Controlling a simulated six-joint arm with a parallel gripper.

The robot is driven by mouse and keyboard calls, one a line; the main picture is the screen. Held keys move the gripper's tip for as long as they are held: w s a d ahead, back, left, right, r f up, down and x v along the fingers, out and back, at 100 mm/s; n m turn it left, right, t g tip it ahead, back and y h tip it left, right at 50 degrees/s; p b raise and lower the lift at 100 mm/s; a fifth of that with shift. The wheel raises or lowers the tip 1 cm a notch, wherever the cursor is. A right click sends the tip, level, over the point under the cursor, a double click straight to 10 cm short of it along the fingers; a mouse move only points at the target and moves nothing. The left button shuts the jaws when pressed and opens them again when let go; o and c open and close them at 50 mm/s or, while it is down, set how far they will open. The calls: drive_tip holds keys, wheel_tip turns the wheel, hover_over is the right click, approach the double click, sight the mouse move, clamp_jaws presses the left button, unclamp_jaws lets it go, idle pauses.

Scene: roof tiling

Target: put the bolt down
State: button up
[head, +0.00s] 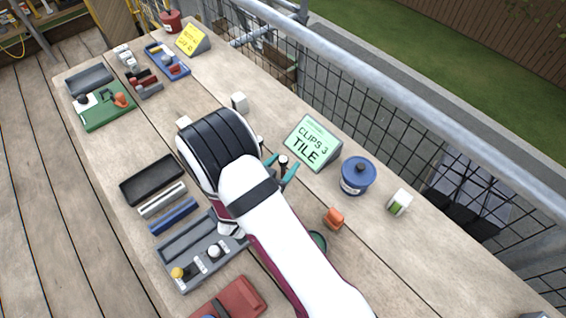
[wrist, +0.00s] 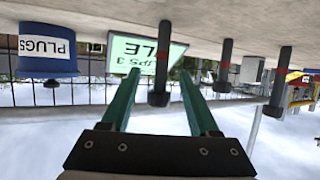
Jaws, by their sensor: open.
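My gripper (head: 284,164) is low over the table in front of the green sign, its two teal fingers apart. The wrist view is upside down and shows the open gripper (wrist: 160,88) with a dark, red-banded bolt (wrist: 160,60) between the fingers. A gap shows on each side of this bolt, and it appears to stand upright on the table. Its dark head (head: 283,158) shows between the fingers in the head view.
The green "CLIPS 3 TILE" sign (head: 312,143) stands close by the fingers. A blue tub (head: 357,176), labelled PLUGS in the wrist view (wrist: 48,50), an orange piece (head: 334,218) and a white-green block (head: 399,202) lie to the right. A grey tray (head: 180,284) and a black tray (head: 152,180) are left.

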drive_tip(key=shift+r, duration=0.2)
drive_tip(key=v, duration=1.2)
drive_tip(key=s+d+r+m+g+h, duration=0.1)
drive_tip(key=s+d+r+g+h, duration=0.15)
drive_tip(key=d, duration=0.35)
drive_tip(key=s+d+r+m+g+h, duration=0.1)
drive_tip(key=s+d+r+m+g, duration=0.2)
drive_tip(key=d, duration=0.4)
drive_tip(key=s+d+r+g+h, duration=0.1)
drive_tip(key=d+r+g, duration=0.2)
drive_tip(key=d+g, duration=0.25)
drive_tip(key=s+r+g+y, duration=0.2)
drive_tip(key=s+g+y, duration=0.3)
drive_tip(key=s, duration=0.6)
drive_tip(key=a+n+t+y, duration=0.1)
drive_tip(key=y, duration=0.1)
drive_tip(key=a+r+n+t+y, duration=0.1)
drive_tip(key=a+y, duration=0.1)
drive_tip(key=s+a+r+t+y, duration=0.1)
drive_tip(key=y, duration=0.1)
drive_tip(key=shift+a+r+n+y, duration=0.15)
drive_tip(key=shift+r+n+y, duration=0.1)
drive_tip(key=shift+n, duration=0.15)
